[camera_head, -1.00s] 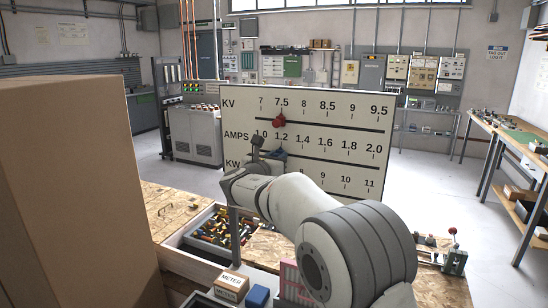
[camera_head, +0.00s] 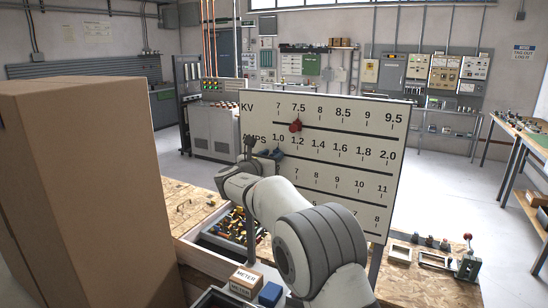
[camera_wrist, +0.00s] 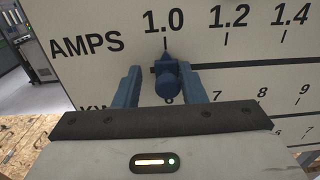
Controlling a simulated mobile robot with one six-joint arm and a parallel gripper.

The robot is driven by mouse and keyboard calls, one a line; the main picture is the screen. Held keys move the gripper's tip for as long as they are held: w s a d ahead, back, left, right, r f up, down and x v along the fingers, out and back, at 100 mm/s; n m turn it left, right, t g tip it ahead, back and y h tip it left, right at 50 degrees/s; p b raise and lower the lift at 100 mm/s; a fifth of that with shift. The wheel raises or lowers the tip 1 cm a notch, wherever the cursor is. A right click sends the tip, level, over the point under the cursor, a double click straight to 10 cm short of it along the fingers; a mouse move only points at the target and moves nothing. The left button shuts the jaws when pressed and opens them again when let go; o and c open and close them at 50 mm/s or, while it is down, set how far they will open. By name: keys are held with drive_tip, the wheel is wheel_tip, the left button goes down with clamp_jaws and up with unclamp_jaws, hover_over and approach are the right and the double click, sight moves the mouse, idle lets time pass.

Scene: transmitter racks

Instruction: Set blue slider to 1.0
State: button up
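My gripper (camera_wrist: 157,86) is open, with one blue finger on each side of the knob. A gap shows at the left finger; the right finger is close to the knob or touching it, I cannot tell which. In the head view my gripper (camera_head: 262,150) is at the board's left side and largely hides the slider.
A red slider (camera_head: 295,126) sits at 7.5 on the KV row above. My arm covers the lower-left board. A large cardboard box (camera_head: 95,190) stands at the left, with a parts drawer (camera_head: 215,250) and a METER box (camera_head: 245,280) below the arm.

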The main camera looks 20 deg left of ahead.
drive_tip(key=shift+o, duration=0.9)
drive_tip(key=shift+s, duration=0.1)
drive_tip(key=shift+s+f, duration=0.1)
drive_tip(key=shift+s, duration=0.1)
drive_tip(key=b+v, duration=0.3)
drive_tip(key=v, duration=0.4)
drive_tip(key=shift+s, duration=0.2)
